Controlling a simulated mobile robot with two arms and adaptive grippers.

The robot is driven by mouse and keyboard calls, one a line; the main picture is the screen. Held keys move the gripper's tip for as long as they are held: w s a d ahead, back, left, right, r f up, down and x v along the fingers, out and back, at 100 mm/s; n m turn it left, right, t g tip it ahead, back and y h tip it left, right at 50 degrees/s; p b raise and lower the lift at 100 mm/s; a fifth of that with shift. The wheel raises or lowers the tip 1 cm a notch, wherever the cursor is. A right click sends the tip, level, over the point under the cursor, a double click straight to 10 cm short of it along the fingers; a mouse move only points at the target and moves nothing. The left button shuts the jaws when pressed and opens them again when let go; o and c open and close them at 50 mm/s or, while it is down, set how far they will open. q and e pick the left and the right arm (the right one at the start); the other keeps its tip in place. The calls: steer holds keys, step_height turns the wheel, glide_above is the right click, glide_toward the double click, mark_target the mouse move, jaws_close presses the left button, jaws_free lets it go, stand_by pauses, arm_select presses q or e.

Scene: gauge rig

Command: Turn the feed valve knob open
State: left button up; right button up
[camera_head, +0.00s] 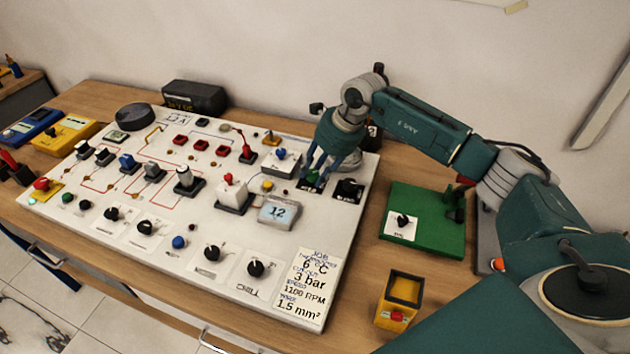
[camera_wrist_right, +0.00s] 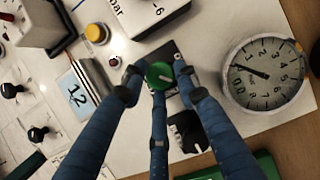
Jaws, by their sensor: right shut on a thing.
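A green round knob with a pale pointer line (camera_wrist_right: 160,75) sits on a dark plate on the white panel; I take it for the feed valve knob, but its label is unreadable. My right gripper (camera_wrist_right: 157,78) has its blue fingers closed around the knob. In the head view the right gripper (camera_head: 314,176) reaches down at the panel's right end, mostly covering the knob. A round gauge (camera_wrist_right: 265,74) with a dark needle pointing to the upper left lies beside it in the wrist view. My left gripper is not in view.
The white panel (camera_head: 190,268) carries several knobs, switches and a display reading 12 (camera_head: 279,211). A black knob (camera_head: 349,188) sits close to the right gripper. A green board (camera_head: 430,240) and a yellow box (camera_head: 399,299) stand on the wooden table to the right.

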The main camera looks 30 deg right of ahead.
steer(key=n+b, duration=0.1)
steer(key=n, duration=0.1)
steer(key=w+n+g+y+b, duration=0.1)
steer(key=n+b, duration=0.1)
steer(key=shift+d+r+n+b, duration=0.15)
steer(key=shift+r+n+b, duration=0.05)
steer(key=shift+n+b, duration=0.1)
steer(key=n+g+b, duration=0.1)
steer(key=n, duration=0.2)
steer(key=shift+r+y+b, duration=0.1)
steer(key=shift+y+b, duration=0.2)
steer(key=shift+b, duration=0.05)
steer(key=shift+n+g+b, duration=0.4)
steer(key=shift+n+g, duration=0.1)
steer(key=shift+n, duration=0.5)
steer(key=shift+r, duration=0.1)
steer(key=o, duration=1.1)
steer(key=shift+a, duration=0.3)
steer(key=shift+f, duration=0.2)
